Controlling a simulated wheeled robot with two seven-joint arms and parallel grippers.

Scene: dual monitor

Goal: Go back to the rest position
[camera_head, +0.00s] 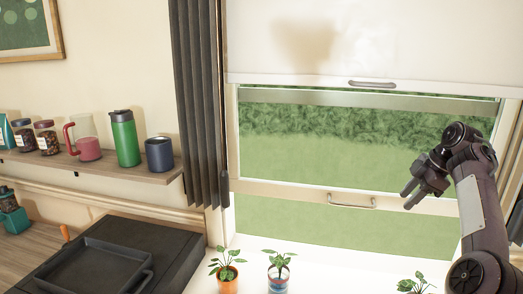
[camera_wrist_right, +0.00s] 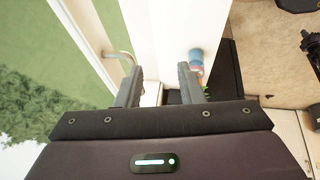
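My right gripper (camera_head: 409,198) is raised in front of the window at the right of the head view. Its two fingers are apart with nothing between them; the open fingers also show in the right wrist view (camera_wrist_right: 160,88). The gripper is to the right of the lower window handle (camera_head: 352,203) and apart from it. In the wrist view a handle (camera_wrist_right: 121,58) shows beyond the left finger, and a blue pot (camera_wrist_right: 196,60) beyond the right one. My left gripper is in neither view.
A white blind (camera_head: 430,45) covers the window's top. Potted plants stand on the sill, an orange pot (camera_head: 228,282) among them. A shelf (camera_head: 130,174) at left holds a green tumbler (camera_head: 125,140), a dark mug (camera_head: 159,155) and jars. A black tray (camera_head: 90,270) lies below.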

